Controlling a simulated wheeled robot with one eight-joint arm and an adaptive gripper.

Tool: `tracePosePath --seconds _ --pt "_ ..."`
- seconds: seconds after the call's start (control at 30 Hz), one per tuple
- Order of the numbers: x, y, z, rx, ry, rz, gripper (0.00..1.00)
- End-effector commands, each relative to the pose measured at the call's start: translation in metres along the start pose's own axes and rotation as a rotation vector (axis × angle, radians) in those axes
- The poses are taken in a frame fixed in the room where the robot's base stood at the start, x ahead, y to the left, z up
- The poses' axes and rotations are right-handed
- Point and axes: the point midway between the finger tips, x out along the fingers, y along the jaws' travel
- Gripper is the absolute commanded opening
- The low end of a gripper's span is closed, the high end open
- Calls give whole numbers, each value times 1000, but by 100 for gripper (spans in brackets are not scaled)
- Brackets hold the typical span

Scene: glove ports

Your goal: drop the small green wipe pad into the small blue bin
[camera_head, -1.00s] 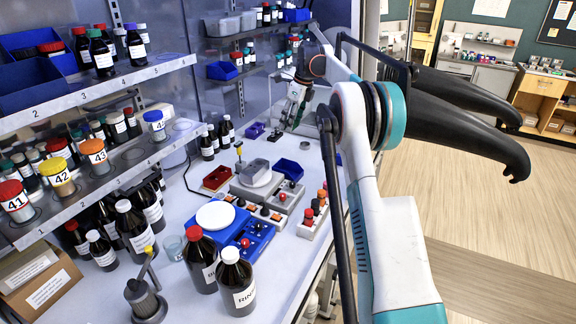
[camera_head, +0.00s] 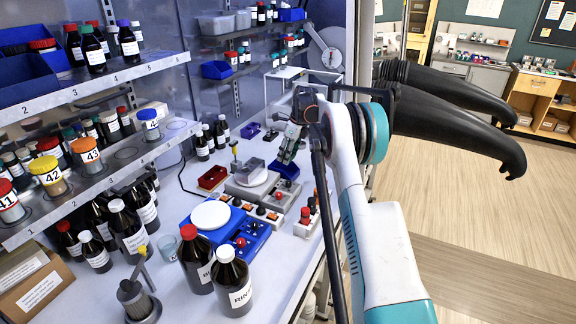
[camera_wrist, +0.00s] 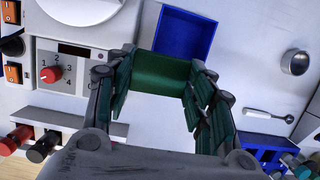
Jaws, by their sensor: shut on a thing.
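The small green wipe pad (camera_wrist: 160,76) is held between the fingertips of my gripper (camera_wrist: 155,84) in the wrist view. The small blue bin (camera_wrist: 186,33) shows just beyond the pad, and the pad and fingers overlap its near edge in the picture. In the head view my gripper (camera_head: 287,153) points downward above the blue bin (camera_head: 289,171). The gripper hides part of the bin, and the pad is too small to make out there. The height of the pad over the bin is hard to tell.
A spatula (camera_wrist: 268,115) lies to the right. In the head view a red tray (camera_head: 213,178), a blue device (camera_head: 243,238) and dark bottles (camera_head: 233,283) stand on the bench.

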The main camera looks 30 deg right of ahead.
Motion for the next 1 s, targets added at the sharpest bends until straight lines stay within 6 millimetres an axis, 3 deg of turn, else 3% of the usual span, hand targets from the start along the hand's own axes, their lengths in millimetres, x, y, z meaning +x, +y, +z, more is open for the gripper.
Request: tracePosePath --seconds 0.17,0.43,0.87,0.9,0.97,1.0 --pt "10 0 -2 0 0 0 37" --pt "44 0 -12 0 0 0 37" --pt "50 0 -14 0 0 0 37" --pt "50 0 -14 0 0 0 54" --pt "50 0 -14 0 0 0 67" --pt "50 0 -14 0 0 0 69"
